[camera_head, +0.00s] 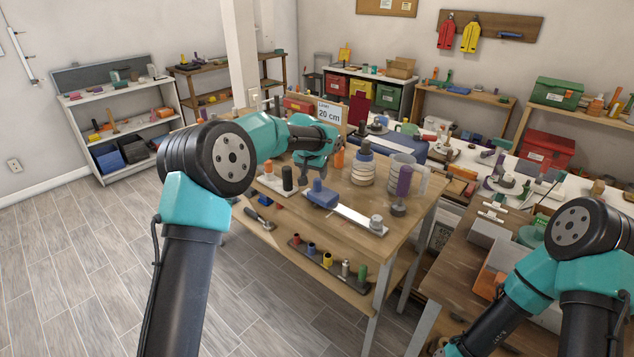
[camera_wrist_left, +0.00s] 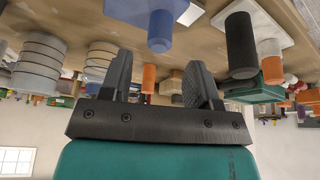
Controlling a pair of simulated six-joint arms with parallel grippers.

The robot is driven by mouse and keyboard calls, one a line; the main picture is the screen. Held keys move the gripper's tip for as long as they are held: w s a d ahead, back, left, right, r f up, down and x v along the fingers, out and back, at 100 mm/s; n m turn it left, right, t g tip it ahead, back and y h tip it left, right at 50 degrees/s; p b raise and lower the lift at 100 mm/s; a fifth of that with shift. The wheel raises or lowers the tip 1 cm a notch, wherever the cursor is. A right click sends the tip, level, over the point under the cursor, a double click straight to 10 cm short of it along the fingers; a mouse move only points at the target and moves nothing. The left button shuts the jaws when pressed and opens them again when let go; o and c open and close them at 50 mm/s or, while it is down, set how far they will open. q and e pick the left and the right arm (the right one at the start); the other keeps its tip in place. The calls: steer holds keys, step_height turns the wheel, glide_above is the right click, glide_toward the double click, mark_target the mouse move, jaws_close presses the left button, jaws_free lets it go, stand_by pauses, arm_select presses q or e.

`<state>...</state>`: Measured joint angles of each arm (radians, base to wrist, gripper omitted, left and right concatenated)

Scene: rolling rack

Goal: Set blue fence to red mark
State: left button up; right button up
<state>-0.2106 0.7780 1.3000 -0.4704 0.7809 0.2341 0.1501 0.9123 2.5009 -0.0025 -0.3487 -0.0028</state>
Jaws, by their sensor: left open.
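The blue fence (camera_head: 322,194), a block with an upright knob, sits near the far left end of a rail with a white strip (camera_head: 358,216) on the wooden bench. The red mark cannot be made out. My left gripper (camera_head: 314,164) is above the bench behind the fence, partly hidden by its own arm. In the left wrist view, which appears upside down, its fingers (camera_wrist_left: 158,76) are apart with nothing held. The blue fence (camera_wrist_left: 160,28) shows there beyond the fingertips, not touched. My right arm shows at the lower right, but its gripper does not.
A black cylinder (camera_head: 287,178) stands left of the fence. A "20 cm" sign (camera_head: 329,112) stands behind. A lower shelf (camera_head: 320,281) holds several small cylinders.

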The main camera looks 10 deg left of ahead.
mark_target(317, 180)
arm_select(q)
steer(key=x, duration=0.6)
steer(key=shift+s, duration=0.1)
steer(key=shift+r, duration=0.1)
jaws_close()
stand_by(0.3)
